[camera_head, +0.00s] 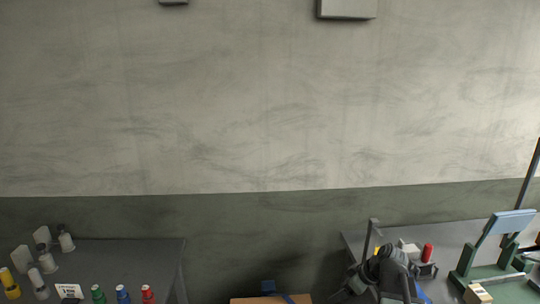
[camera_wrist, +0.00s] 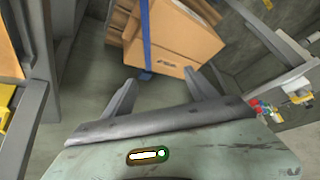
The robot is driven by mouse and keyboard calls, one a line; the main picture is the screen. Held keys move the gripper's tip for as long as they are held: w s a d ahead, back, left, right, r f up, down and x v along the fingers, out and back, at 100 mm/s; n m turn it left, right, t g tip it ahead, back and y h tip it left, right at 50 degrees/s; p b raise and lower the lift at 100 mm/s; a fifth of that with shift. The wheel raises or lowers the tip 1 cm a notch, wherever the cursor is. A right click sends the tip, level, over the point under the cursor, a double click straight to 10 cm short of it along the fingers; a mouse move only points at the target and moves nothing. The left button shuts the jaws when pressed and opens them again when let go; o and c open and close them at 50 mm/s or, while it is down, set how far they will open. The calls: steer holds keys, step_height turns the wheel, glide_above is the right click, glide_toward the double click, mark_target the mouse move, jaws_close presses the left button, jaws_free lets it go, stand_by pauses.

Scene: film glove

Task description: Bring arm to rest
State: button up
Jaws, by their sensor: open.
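My gripper (camera_wrist: 160,76) shows in the wrist view with its two grey fingers spread apart. Nothing is between the fingers. Beyond the fingertips is a cardboard box (camera_wrist: 185,42) with a blue strap, apart from them. In the head view, a dark grey jointed form at the lower right, in front of the right bench, looks like my arm. I cannot make out the fingers there.
A left bench (camera_head: 120,255) carries bottles and cylinders, among them a red bottle (camera_head: 148,294). A right bench (camera_head: 452,238) carries a green stand (camera_head: 490,265) and a red cylinder (camera_head: 427,252). The strapped box top (camera_head: 262,300) shows between the benches. Grey floor (camera_wrist: 90,75) is visible.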

steer(key=s+a+f+m+g+h, duration=0.1)
steer(key=s+a+g, duration=0.15)
steer(key=a, duration=0.55)
steer(key=s+a+f+g+h, duration=0.1)
steer(key=s+a+f, duration=0.15)
steer(key=a, duration=0.65)
steer(key=s+d+m+h, duration=0.1)
steer(key=m, duration=0.1)
steer(key=s+d+m+h, duration=0.1)
steer(key=d+m, duration=0.1)
steer(key=m, duration=0.1)
steer(key=s+d+m+h, duration=0.1)
steer(key=m, duration=0.1)
steer(key=shift+s+d+m+g, duration=0.25)
steer(key=shift+s+m+g, duration=0.05)
steer(key=shift+g, duration=0.05)
